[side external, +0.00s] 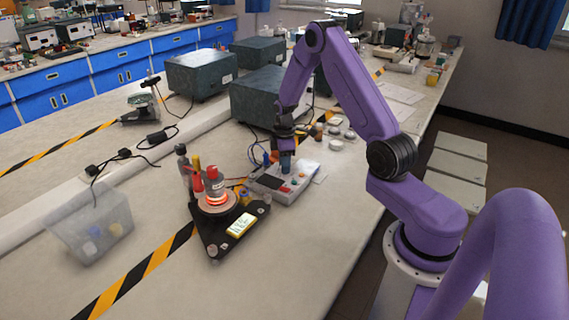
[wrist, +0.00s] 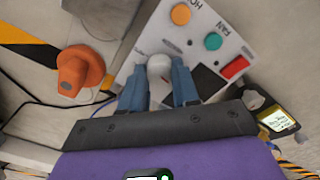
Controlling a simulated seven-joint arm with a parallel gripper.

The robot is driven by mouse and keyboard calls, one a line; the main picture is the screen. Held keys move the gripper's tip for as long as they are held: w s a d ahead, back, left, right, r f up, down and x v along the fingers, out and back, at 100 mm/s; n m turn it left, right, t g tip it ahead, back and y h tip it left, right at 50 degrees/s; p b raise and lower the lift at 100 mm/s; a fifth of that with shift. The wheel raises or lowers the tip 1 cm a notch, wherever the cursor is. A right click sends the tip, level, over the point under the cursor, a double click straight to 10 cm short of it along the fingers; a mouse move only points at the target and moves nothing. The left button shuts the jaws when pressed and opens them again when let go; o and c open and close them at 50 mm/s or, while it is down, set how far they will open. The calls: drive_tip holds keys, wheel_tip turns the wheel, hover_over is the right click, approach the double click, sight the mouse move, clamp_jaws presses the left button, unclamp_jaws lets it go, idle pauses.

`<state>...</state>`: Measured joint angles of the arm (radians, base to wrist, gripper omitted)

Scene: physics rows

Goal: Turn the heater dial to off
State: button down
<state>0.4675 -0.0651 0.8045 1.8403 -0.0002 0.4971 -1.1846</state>
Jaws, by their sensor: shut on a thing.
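The white control box (side external: 284,184) stands on the bench, with a dark panel and coloured knobs. My gripper (side external: 286,166) points down over its back part. In the wrist view, my gripper (wrist: 158,80) has its two blue fingers on either side of a pale grey round knob (wrist: 159,66) on the box (wrist: 150,35) and is shut on it. The print beside this knob is too small to read. The heater (side external: 216,201) glows orange-red on a black triangular base.
Red and grey bottles (side external: 197,178) stand behind and on the heater, close to the box. A yellow display (side external: 241,224) sits on the black base. An orange object (wrist: 80,71) and a blue cable lie left of my fingers. Dark green boxes (side external: 258,96) stand behind.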

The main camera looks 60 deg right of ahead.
drive_tip(key=shift+n, duration=1.1)
drive_tip(key=c, duration=0.8)
unclamp_jaws()
wheel_tip(320, 180, up, 18)
drive_tip(key=shift+f, duration=0.25)
